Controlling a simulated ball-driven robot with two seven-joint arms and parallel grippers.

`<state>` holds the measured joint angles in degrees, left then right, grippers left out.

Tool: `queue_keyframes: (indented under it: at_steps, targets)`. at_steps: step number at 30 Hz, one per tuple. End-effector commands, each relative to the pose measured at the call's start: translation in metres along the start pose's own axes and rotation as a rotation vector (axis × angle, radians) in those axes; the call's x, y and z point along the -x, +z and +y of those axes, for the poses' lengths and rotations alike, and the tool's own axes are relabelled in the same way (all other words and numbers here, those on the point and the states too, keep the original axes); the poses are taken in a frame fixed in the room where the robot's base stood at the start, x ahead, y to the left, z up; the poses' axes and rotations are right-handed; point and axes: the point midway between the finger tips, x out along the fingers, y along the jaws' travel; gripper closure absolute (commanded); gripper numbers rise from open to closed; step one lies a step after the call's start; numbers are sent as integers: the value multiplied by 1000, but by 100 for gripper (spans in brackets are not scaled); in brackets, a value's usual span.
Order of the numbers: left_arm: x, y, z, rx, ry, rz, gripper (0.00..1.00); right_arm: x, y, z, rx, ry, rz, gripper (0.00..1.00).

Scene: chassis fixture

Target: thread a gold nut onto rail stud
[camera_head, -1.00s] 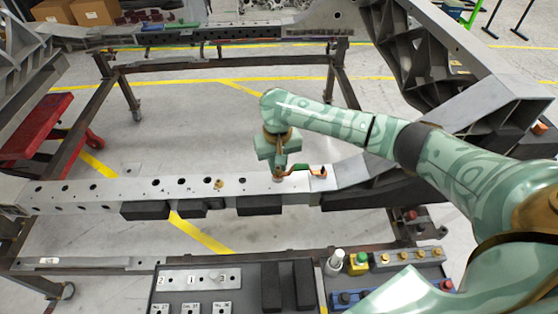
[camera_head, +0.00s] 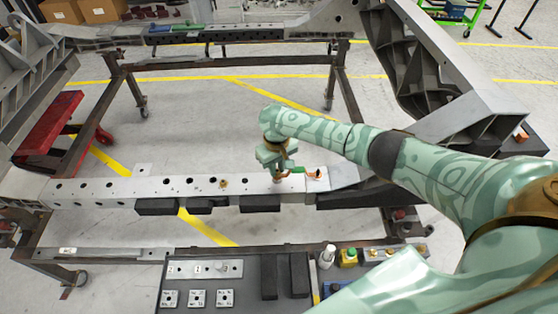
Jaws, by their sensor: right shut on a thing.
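The long grey rail (camera_head: 110,190) runs across the middle of the view. My right gripper (camera_head: 277,179) points down at its top, right of centre. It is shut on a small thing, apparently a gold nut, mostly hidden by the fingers. Another gold piece (camera_head: 223,183) sits on the rail left of the gripper. My left gripper is out of view.
Chassis brackets (camera_head: 485,105) rise at the right.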

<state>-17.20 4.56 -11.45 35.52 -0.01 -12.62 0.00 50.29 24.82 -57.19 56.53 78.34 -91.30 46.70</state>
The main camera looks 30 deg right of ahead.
Motion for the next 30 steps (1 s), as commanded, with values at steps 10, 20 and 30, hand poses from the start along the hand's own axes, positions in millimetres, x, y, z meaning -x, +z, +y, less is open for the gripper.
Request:
queue_keyframes:
  at_steps: [10,20,30]
  targets:
    - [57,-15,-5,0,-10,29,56,-2,3,-5,-782,0,-11,100]
    - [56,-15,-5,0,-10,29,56,-8,4,-3,-938,3,-11,100]
    - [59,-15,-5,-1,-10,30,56,-10,3,-5,-1534,8,-16,100]
